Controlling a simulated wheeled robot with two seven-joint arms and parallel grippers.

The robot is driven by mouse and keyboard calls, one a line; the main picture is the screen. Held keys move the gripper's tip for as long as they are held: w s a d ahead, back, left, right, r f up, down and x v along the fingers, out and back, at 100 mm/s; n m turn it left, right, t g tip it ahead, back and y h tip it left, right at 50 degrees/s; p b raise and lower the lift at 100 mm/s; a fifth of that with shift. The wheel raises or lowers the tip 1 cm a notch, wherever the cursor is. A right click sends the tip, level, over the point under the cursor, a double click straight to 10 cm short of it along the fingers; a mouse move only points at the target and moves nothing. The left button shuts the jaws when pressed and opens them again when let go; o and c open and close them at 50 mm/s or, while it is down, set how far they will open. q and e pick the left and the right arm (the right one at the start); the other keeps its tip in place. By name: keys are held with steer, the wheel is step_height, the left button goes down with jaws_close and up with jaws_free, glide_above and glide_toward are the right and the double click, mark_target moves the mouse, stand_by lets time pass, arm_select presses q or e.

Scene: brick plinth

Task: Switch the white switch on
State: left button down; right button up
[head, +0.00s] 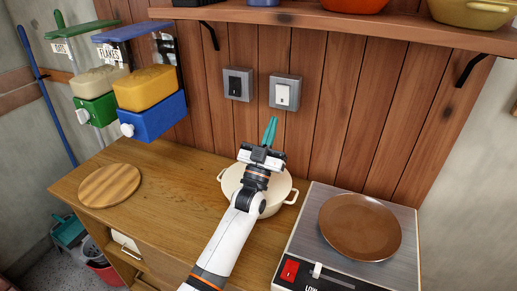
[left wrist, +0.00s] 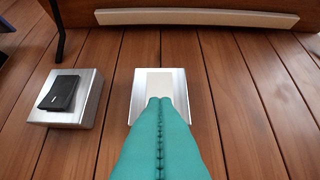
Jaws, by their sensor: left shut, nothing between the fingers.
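The white switch (head: 283,94) sits in a grey metal housing on the wooden plank wall, right of a black switch (head: 235,85) in a like housing. My left gripper (head: 269,131) is shut and empty, its teal fingers pointing up at the wall just below the white switch in the head view. In the left wrist view the shut fingertips (left wrist: 160,100) overlap the lower part of the white switch (left wrist: 159,82) and hide it. I cannot tell whether they touch it. The black switch (left wrist: 60,93) is to the left there. My right gripper is not in view.
A wooden shelf (head: 300,18) with pots runs above the switches. A cream pot (head: 278,200) stands on the counter under my left arm. A hotplate with a brown plate (head: 360,227) is at right. Two dispensers (head: 150,90) hang at left. The wall around the switches is clear.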

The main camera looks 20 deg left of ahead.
arm_select(q)
steer(key=s+b, duration=0.1)
steer(key=s, duration=0.9)
steer(key=shift+a, duration=0.15)
